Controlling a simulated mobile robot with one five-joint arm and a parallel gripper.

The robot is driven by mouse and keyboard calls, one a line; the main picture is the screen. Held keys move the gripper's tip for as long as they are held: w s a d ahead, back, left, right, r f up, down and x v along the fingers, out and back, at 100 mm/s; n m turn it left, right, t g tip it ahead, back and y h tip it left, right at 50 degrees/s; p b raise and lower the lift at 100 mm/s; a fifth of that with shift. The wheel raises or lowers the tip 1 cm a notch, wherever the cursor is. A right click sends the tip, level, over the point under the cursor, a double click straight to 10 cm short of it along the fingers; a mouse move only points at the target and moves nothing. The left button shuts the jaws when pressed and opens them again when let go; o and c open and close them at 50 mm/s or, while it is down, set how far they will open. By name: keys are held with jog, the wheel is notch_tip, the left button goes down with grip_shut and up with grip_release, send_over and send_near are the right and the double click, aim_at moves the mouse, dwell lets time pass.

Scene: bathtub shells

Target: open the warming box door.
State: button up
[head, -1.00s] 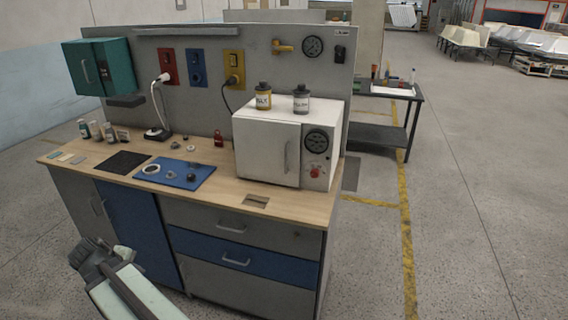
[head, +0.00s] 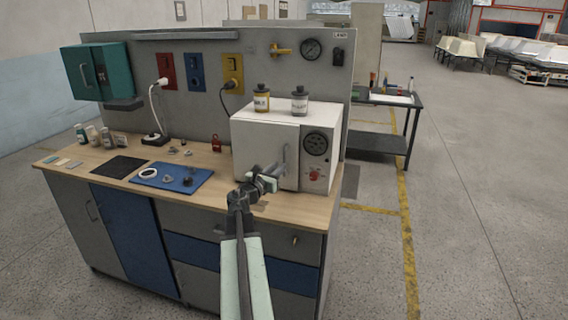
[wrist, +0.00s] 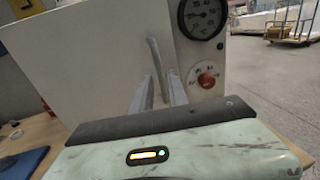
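The warming box (head: 310,118) is a white box at the right end of the bench top. Its door (head: 250,145) is shut and fills much of the wrist view (wrist: 85,70). The upright grey door handle (head: 284,156) is at the door's right side; it also shows in the wrist view (wrist: 154,58). My gripper (head: 274,176) is in front of the door at the handle's lower part. In the wrist view its two fingers (wrist: 160,88) are apart, with the handle between them in the picture and gaps beside it. Whether the fingertips reach around the handle is unclear.
A gauge (head: 316,144) and red knob (head: 314,175) sit right of the door. A blue mat (head: 185,178) with small parts lies to the left. Floor is clear at right.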

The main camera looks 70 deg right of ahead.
aim_at(284, 173)
jog(key=d, duration=0.5)
jog(key=shift+s+d, duration=0.25)
jog(key=shift+s, duration=0.1)
grip_shut()
dwell(0.9)
